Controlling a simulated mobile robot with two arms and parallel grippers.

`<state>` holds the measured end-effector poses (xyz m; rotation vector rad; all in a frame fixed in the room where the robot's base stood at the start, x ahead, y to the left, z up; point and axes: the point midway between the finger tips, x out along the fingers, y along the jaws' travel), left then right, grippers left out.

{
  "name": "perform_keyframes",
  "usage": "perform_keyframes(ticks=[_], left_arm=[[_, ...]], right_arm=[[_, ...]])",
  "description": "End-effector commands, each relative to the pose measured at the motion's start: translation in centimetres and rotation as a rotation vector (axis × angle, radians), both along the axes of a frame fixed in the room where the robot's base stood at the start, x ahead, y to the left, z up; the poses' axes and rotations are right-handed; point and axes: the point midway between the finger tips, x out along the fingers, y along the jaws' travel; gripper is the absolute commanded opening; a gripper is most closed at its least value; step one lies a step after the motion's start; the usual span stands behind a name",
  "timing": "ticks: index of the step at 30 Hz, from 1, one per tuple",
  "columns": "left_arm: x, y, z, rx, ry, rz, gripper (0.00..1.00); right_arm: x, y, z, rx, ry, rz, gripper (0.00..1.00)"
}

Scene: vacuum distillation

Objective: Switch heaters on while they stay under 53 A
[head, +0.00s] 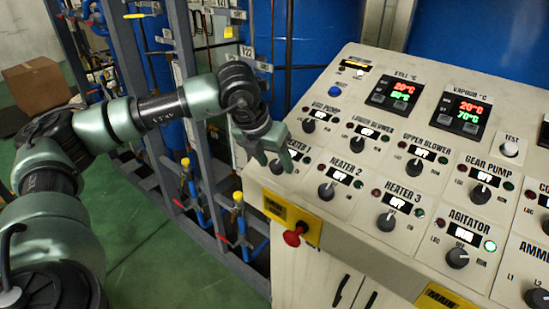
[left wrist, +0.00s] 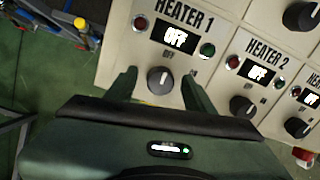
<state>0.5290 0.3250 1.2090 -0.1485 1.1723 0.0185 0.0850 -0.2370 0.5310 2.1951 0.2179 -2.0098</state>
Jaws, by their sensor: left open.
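The Heater 1 knob (left wrist: 160,80) sits between the fingers of my left gripper (left wrist: 158,88), which is open around it in the left wrist view; I cannot tell whether they touch. Its display (left wrist: 175,39) reads OFF. In the head view my left gripper (head: 264,154) is at the panel's left edge and partly covers the Heater 1 label. The Heater 2 knob (head: 326,191) and Heater 3 knob (head: 386,221) are to the right, and their displays read OFF. The ammeter section (head: 535,298) is cut off at the lower right; no current reading shows. My right gripper is not in view.
The sloped control panel (head: 300,85) also carries pump, blower and agitator (head: 457,257) knobs; the agitator's green lamp is lit. A red knob (head: 295,235) on a yellow plate juts from the front. Pipes and frame posts stand left.

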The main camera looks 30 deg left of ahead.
Motion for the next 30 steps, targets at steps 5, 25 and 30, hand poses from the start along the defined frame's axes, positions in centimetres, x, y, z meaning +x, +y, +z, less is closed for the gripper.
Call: perform_keyframes(ticks=[5,25,30], left_arm=[[0.0,0.0,0.0,0.000,0.000,0.000,0.48],[0.1,-0.1,-0.3,0.040,-0.007,-0.105,0.00],[0.1,-0.1,-0.4,0.087,-0.011,-0.227,0.00]], right_arm=[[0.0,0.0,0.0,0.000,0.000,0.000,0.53],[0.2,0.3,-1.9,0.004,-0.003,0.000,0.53],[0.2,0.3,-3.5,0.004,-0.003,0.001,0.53]])
